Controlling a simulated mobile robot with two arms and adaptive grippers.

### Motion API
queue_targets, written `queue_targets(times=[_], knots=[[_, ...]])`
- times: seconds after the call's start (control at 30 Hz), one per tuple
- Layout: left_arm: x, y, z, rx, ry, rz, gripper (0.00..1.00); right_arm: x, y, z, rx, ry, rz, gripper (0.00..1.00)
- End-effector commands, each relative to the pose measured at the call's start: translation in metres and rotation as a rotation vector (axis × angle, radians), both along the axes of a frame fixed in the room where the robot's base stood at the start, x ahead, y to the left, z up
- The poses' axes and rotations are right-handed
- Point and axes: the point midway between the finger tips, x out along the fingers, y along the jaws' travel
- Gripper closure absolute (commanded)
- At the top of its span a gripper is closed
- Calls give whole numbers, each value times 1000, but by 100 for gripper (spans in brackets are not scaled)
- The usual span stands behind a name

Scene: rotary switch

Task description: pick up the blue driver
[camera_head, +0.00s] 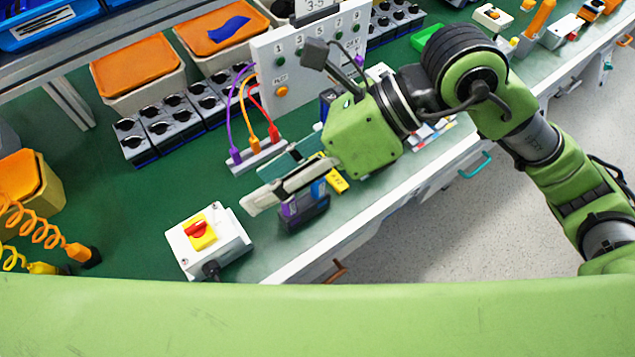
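My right gripper (252,203) reaches in from the right, low over the green bench. One pale finger shows clearly, pointing left. The other finger is not clear, so I cannot tell whether the gripper is open or shut. A dark purple-blue block (303,213) stands just below the finger, near the bench's front edge. A small blue piece (318,188) shows above it, partly covered by the finger. It may be the blue driver, but I cannot be sure. I cannot tell whether the finger touches it. My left gripper is not in view.
A white box with a red and yellow rotary switch (202,232) sits left of the gripper. A white panel (275,65) with purple, orange and red cables stands behind. A yellow block (336,181) lies near the gripper.

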Motion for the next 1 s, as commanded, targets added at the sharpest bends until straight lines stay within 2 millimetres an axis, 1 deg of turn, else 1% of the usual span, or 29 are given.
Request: queue_targets(times=[0.03,0.1,0.2,0.3,0.33,0.4,0.47,0.7,0.8,0.9,1.0], knots=[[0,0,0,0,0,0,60,17,-19,-15,-117,-69,-23,61],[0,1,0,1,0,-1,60,38,-45,-31,-259,-143,-57,61],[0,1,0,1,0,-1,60,63,-78,-42,-414,-219,-107,61],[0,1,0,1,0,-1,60,78,-99,-45,-506,-261,-143,61],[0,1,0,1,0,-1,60,80,-103,-45,-523,-268,-149,61],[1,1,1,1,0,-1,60,84,-107,-49,-545,-275,-158,61],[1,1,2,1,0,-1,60,85,-106,-55,-552,-275,-159,61],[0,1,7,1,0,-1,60,91,-89,-98,-550,-271,-158,61],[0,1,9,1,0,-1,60,94,-83,-112,-548,-273,-158,61],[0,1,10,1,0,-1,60,96,-80,-122,-548,-273,-158,61],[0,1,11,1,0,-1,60,96,-78,-126,-547,-274,-158,61]])
